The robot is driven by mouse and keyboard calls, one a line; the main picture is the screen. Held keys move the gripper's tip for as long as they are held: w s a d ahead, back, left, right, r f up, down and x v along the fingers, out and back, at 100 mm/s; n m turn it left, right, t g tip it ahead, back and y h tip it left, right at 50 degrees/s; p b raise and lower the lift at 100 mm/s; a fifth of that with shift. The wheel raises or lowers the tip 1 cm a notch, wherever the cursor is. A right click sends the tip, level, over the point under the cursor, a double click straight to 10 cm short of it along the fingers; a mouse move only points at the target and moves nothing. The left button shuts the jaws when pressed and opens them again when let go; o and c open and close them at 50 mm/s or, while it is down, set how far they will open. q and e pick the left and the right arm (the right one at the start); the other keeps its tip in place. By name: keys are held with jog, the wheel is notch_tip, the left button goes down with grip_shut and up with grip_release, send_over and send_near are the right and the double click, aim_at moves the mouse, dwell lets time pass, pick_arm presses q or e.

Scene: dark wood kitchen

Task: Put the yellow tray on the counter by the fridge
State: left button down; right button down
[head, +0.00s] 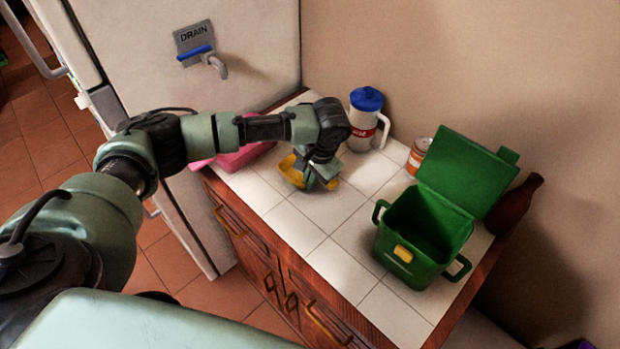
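The yellow tray (289,173) is on or just above the white tiled counter (305,232), beside the fridge (215,95). My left arm reaches in from the left, and its gripper (320,182) points down at the tray. Yellow shows on both sides of the fingers. The gripper hides much of the tray, so I cannot tell whether the fingers are shut on it or only around it. My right gripper is not in view.
A pink item (238,158) lies near the fridge, partly behind my arm. A white jug with a blue lid (362,128), a can (418,156), an open green box (408,240) and a brown bottle (515,205) stand along the counter. The front tiles are clear.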

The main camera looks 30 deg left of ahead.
pick_arm(q)
jog(key=c, duration=1.7)
grip_release()
jog(key=shift+f, duration=0.1)
jog(key=b+v, duration=0.2)
jog(key=v, duration=1)
jog(key=shift+d, duration=0.1)
jog(key=shift+s, duration=0.1)
